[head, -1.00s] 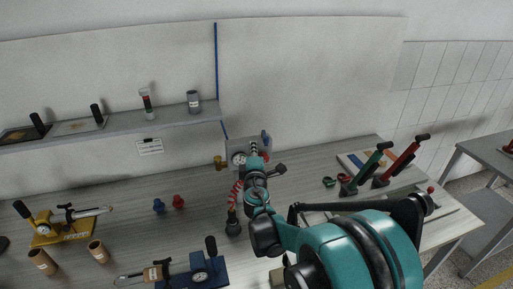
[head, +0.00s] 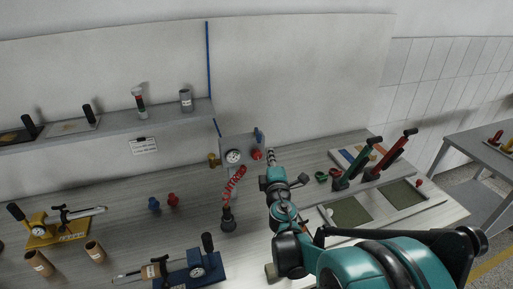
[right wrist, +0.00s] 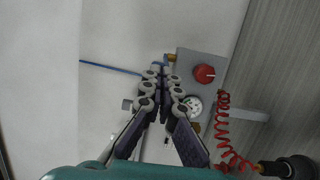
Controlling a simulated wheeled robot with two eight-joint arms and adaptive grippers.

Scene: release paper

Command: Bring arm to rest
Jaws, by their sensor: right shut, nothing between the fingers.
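My right arm, teal and black, comes in from the lower right in the head view. My right gripper (head: 270,154) is over the back of the bench, just right of the grey regulator box (head: 230,144) with its gauge and red knob. In the right wrist view the gripper's fingers (right wrist: 162,76) are together with nothing between them, and the regulator box (right wrist: 190,64) is behind and to the right. I cannot tell the exact gap to the box. My left gripper is not in view.
A red coiled hose (head: 234,185) hangs left of my arm. A tray (head: 390,217) with green recesses and two upright hand tools, green (head: 352,166) and red (head: 392,158), lie to the right. A blue gauge tool (head: 203,269) stands front left. A shelf (head: 110,126) runs behind.

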